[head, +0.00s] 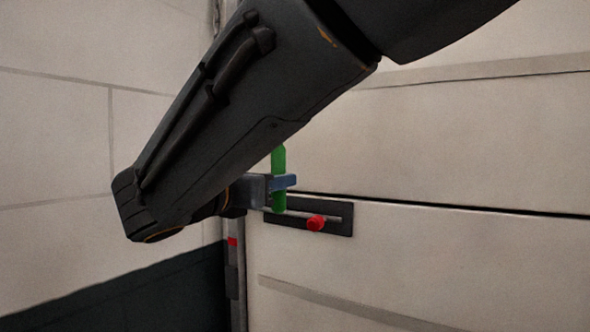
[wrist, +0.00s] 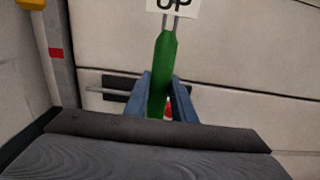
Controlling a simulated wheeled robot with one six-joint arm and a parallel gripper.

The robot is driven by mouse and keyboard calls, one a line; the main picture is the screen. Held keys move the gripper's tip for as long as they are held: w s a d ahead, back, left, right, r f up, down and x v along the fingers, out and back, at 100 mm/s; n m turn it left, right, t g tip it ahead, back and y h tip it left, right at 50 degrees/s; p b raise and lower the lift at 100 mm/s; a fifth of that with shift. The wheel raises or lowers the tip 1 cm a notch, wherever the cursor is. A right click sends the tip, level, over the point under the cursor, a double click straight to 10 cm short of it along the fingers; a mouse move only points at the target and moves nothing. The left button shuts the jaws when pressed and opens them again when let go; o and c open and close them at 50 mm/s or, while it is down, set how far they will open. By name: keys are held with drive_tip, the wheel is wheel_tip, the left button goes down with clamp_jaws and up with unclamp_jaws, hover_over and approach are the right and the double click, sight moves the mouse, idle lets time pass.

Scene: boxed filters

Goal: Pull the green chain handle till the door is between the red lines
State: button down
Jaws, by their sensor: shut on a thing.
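The green handle (head: 279,160) stands upright in front of the pale panelled door (head: 430,260). My gripper (head: 283,183) is shut on it, with one blue finger on each side in the wrist view (wrist: 160,90). In that view the green handle (wrist: 164,55) joins two thin grey strands at its top, beneath a white "UP" label (wrist: 174,7). A red mark (head: 232,241) shows on the narrow upright rail left of the door, and a red mark shows in the wrist view (wrist: 56,53). A second red line cannot be made out.
A dark slotted latch plate (head: 345,217) with a red knob (head: 316,223) sits on the door just behind and below the handle. A tiled wall (head: 60,150) with a dark lower band stands at left. My arm covers much of the upper middle.

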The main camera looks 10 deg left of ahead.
wheel_tip(320, 180, down, 10)
drive_tip(key=b, duration=0.4)
drive_tip(key=shift+r, duration=0.1)
idle(1.5)
wheel_tip(320, 180, up, 24)
drive_tip(key=p, duration=1.9)
drive_tip(key=shift+r, duration=0.1)
wheel_tip(320, 180, down, 24)
drive_tip(key=b, duration=1.2)
